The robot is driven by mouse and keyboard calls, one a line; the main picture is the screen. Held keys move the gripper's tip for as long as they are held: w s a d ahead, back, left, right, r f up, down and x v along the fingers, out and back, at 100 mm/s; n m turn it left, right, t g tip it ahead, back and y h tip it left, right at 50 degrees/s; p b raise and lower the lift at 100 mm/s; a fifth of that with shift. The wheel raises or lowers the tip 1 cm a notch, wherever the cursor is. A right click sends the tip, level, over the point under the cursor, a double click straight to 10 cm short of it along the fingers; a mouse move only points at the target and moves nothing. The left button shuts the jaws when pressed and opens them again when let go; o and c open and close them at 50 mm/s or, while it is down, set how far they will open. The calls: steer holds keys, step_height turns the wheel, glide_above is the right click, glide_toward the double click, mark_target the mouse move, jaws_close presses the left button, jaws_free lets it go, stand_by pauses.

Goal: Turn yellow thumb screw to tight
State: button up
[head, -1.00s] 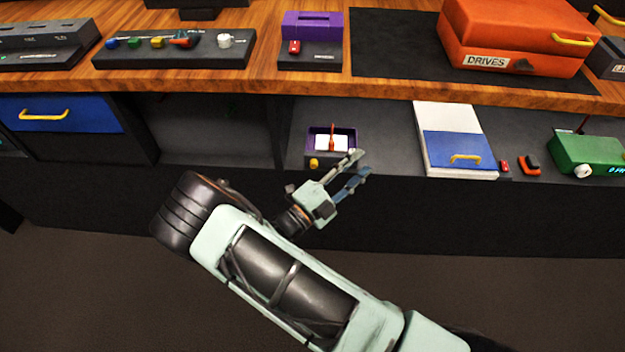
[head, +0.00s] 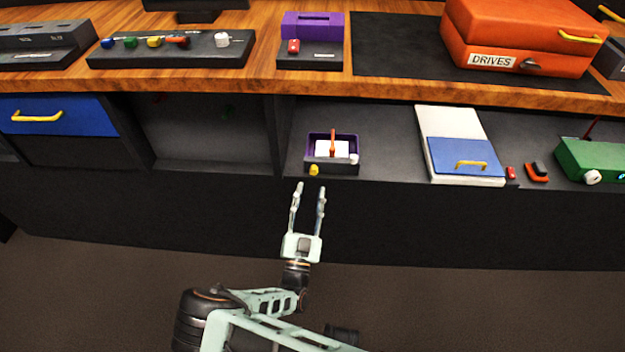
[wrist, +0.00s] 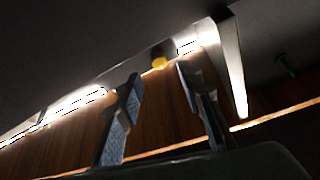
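The yellow thumb screw (head: 314,170) is on the front left of a small dark panel (head: 333,165) on the lower shelf. In the wrist view the yellow thumb screw (wrist: 159,62) shows small, just beyond and between the fingertips. Which way the screw is turned is too small to tell. My gripper (head: 310,189) is open and empty, in front of and a little below the shelf edge, its fingers pointing at the screw. In the wrist view my gripper (wrist: 160,78) shows its two fingers apart, with nothing between them. It does not appear to touch the screw.
The panel also carries a purple tray with a white block and an orange lever (head: 332,143), and a white knob (head: 353,160) at right. A white and blue case (head: 460,150) lies to the right. The wooden worktop (head: 230,78) overhangs the shelf. Floor in front is clear.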

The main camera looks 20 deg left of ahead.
mark_target(314, 172)
steer(key=x, duration=0.5)
jaws_close()
